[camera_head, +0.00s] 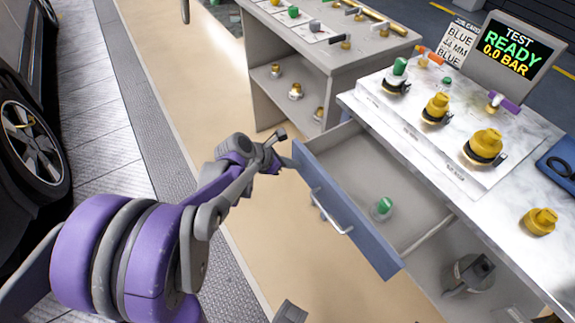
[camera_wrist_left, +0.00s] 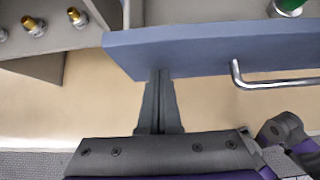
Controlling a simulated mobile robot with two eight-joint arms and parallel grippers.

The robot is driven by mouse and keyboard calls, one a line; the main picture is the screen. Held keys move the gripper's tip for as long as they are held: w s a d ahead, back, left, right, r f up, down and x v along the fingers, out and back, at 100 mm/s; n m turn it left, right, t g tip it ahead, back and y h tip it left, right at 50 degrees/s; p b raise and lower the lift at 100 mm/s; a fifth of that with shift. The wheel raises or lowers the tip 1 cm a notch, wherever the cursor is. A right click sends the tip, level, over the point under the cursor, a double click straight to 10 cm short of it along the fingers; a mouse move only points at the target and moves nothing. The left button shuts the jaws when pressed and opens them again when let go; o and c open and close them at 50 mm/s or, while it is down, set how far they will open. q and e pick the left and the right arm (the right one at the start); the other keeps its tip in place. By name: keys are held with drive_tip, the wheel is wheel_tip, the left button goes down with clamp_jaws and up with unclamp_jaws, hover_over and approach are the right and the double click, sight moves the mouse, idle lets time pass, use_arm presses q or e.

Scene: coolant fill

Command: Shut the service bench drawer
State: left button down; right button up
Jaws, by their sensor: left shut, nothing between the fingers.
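The service bench drawer (camera_head: 330,209) stands pulled out from the bench, its blue front facing lower left. A bar handle (camera_head: 332,213) is on that front; the front (camera_wrist_left: 205,45) and handle (camera_wrist_left: 272,84) also show in the left wrist view. A green-capped fitting (camera_head: 382,207) lies inside the drawer. My left gripper (camera_head: 286,161) is shut and empty at the left end of the drawer front. In the left wrist view its fingertips (camera_wrist_left: 160,74) reach the front's lower edge, left of the handle; I cannot tell whether they touch.
The bench top (camera_head: 400,135) holds yellow-capped and green-capped fittings, with a display (camera_head: 515,52) behind. A grey shelf unit (camera_head: 330,75) with more fittings stands to the left of the bench. A car wheel (camera_head: 30,145) is at far left. Floor before the drawer is mostly clear.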

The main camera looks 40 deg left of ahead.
use_arm(q)
drive_tip(key=b, duration=0.2)
hover_over(350, 146)
drive_tip(key=s, duration=0.1)
drive_tip(key=shift+a, duration=0.2)
drive_tip(key=shift+w+d, duration=0.2)
drive_tip(key=shift+w, duration=0.35)
drive_tip(key=shift+w+r, duration=0.1)
drive_tip(key=shift+r, duration=0.05)
